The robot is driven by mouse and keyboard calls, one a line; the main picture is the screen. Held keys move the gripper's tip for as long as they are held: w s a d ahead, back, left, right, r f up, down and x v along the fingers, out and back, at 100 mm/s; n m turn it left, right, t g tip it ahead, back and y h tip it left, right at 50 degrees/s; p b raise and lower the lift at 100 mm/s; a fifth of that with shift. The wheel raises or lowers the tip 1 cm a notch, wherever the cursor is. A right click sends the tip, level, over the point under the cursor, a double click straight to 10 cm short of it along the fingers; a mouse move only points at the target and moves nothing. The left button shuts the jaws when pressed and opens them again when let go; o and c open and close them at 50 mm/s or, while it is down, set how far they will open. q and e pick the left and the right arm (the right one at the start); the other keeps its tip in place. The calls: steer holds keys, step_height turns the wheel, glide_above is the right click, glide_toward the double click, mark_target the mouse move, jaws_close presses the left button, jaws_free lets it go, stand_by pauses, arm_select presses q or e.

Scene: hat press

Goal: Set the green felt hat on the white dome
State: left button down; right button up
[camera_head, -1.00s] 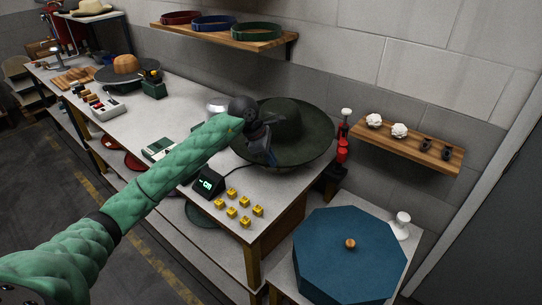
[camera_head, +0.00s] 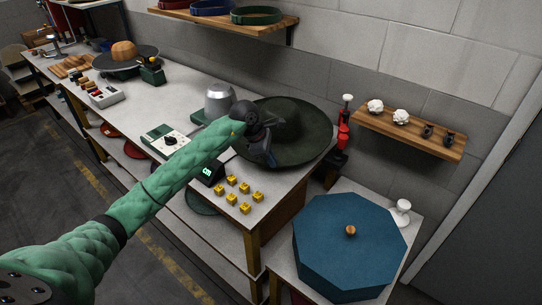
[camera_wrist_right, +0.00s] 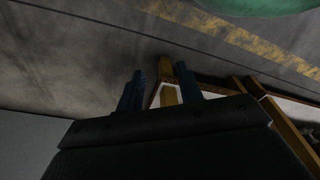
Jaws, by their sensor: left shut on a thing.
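The dark green felt hat (camera_head: 298,118), wide-brimmed and crown up, is at the right end of the long bench. My left gripper (camera_head: 271,143) is shut on the near left side of its brim. I cannot tell how far the hat is above the bench. A pale silver-grey dome (camera_head: 219,100), apparently the white dome, stands bare just left of the hat, partly behind my left arm. My right gripper (camera_wrist_right: 160,72) shows only in the right wrist view. Its fingers are apart and empty, above the floor and a bench edge.
Several yellow cubes (camera_head: 238,190) and a small display (camera_head: 210,171) are at the bench front. A grey-green box with a dial (camera_head: 166,141) is left of the dome. A blue octagonal box (camera_head: 325,235) stands on the lower table at right. A wall shelf (camera_head: 408,133) is behind it.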

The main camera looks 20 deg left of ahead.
arm_select(q)
steer(key=shift+f+b, duration=0.3)
steer(key=shift+f, duration=0.3)
steer(key=shift+f+b, duration=0.25)
steer(key=shift+b, duration=0.1)
steer(key=shift+f, duration=0.1)
steer(key=shift+f+b, duration=0.25)
steer(key=shift+b, duration=0.1)
steer(key=shift+f, duration=0.3)
steer(key=shift+f+b, duration=0.2)
steer(key=shift+b, duration=0.2)
steer(key=shift+f, duration=0.2)
steer(key=shift+f+b, duration=0.2)
steer(key=shift+b, duration=0.15)
steer(key=shift+f, duration=0.2)
steer(key=shift+f+b, duration=0.2)
steer(key=shift+b, duration=0.1)
arm_select(e)
steer(key=w+a+r, duration=0.1)
steer(key=r, duration=0.5)
steer(key=w+a+r, duration=0.2)
steer(key=r, duration=0.4)
steer(key=shift+w+r, duration=0.2)
steer(key=shift+r, duration=0.15)
